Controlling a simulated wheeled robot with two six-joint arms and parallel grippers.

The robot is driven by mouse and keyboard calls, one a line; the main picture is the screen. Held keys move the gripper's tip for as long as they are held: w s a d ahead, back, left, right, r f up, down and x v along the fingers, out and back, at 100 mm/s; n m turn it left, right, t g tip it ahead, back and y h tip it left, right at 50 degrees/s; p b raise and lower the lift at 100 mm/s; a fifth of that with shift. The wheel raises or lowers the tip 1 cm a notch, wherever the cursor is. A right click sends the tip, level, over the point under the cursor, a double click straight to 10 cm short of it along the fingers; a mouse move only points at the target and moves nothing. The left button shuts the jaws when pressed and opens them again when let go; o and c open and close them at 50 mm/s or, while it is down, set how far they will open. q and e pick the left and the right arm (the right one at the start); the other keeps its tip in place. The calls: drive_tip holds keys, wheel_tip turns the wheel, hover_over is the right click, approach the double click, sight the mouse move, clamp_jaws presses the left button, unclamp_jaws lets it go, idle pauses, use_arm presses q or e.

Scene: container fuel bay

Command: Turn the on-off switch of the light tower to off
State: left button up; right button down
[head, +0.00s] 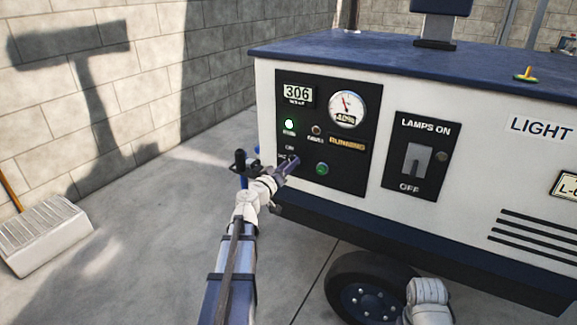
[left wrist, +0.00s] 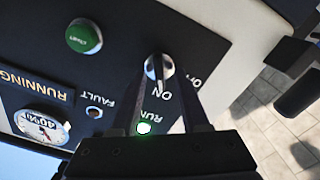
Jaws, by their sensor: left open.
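The light tower (head: 400,88) is a white cabinet with a blue top. Its black control panel (head: 300,92) has an on-off rotary switch, which my left gripper mostly hides in the head view. In the left wrist view the switch (left wrist: 158,67) is a small knob with a pale pointer, seemingly turned toward the ON label; OFF is printed beside it. My left gripper (head: 291,164) is open at the panel, its fingers (left wrist: 157,80) reaching to either side of the knob. I cannot tell whether they touch it. My right gripper is not in view.
The green run lamp (head: 289,124) is lit and RUNNING glows amber (head: 347,143). A green button (head: 322,169) sits close to the left gripper. A separate lamps switch (head: 416,160) is to the right. A broom (head: 40,235) stands at left; the floor between is clear.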

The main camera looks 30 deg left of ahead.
use_arm(q)
drive_tip(key=shift+c, duration=0.3)
clamp_jaws()
idle(0.3)
